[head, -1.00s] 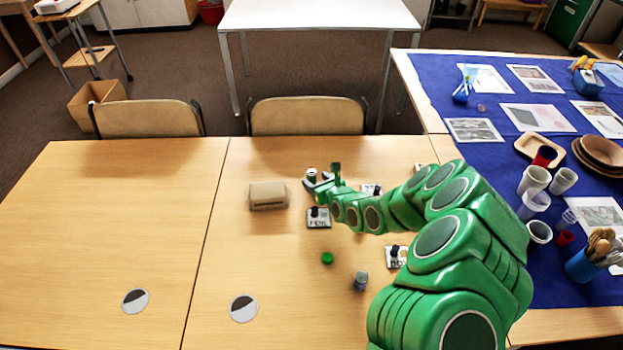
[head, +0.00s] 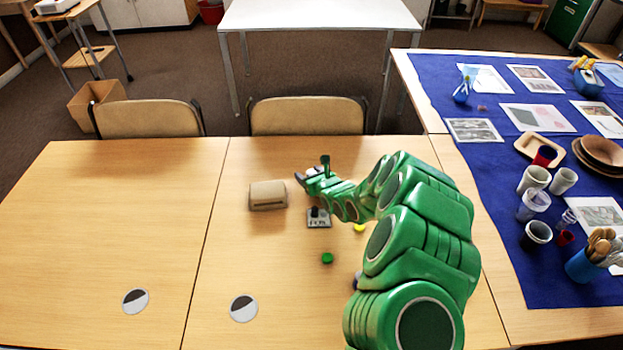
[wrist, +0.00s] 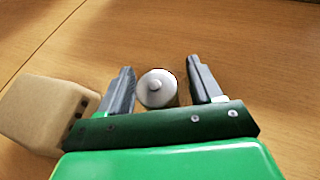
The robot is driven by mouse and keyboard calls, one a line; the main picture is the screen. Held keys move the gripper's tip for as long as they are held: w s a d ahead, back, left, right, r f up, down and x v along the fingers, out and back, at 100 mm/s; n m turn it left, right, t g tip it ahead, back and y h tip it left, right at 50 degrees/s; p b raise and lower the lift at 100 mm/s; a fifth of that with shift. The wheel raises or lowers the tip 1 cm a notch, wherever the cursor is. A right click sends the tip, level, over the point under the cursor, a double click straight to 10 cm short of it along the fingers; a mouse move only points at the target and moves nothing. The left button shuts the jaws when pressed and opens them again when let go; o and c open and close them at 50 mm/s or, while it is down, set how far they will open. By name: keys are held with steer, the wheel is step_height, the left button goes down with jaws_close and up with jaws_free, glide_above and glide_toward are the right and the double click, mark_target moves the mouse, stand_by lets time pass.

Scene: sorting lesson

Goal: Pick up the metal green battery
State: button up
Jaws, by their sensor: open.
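In the wrist view a battery (wrist: 157,88) stands upright, its pale metal end with a small nub facing the camera. Its side is mostly hidden, so I cannot make out its body colour. My gripper (wrist: 158,85) is open, with one grey finger on each side of the battery and gaps between. In the head view my gripper (head: 308,175) is over the table, right of the tan box; the battery cannot be made out clearly there.
The tan box (head: 268,195) sits close to the gripper's left; it also shows in the wrist view (wrist: 42,112). A labelled block (head: 318,219), a green disc (head: 327,258) and a yellow piece (head: 359,227) lie nearer.

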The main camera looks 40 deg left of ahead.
steer(key=c, duration=1.1)
steer(key=shift+r, duration=0.45)
step_height(320, 180, up, 3)
steer(key=shift+f, duration=0.2)
steer(key=s+d+r, duration=0.8)
steer(key=d+r, duration=0.1)
steer(key=d, duration=0.2)
steer(key=shift+d+r, duration=0.2)
steer(key=shift+r, duration=0.1)
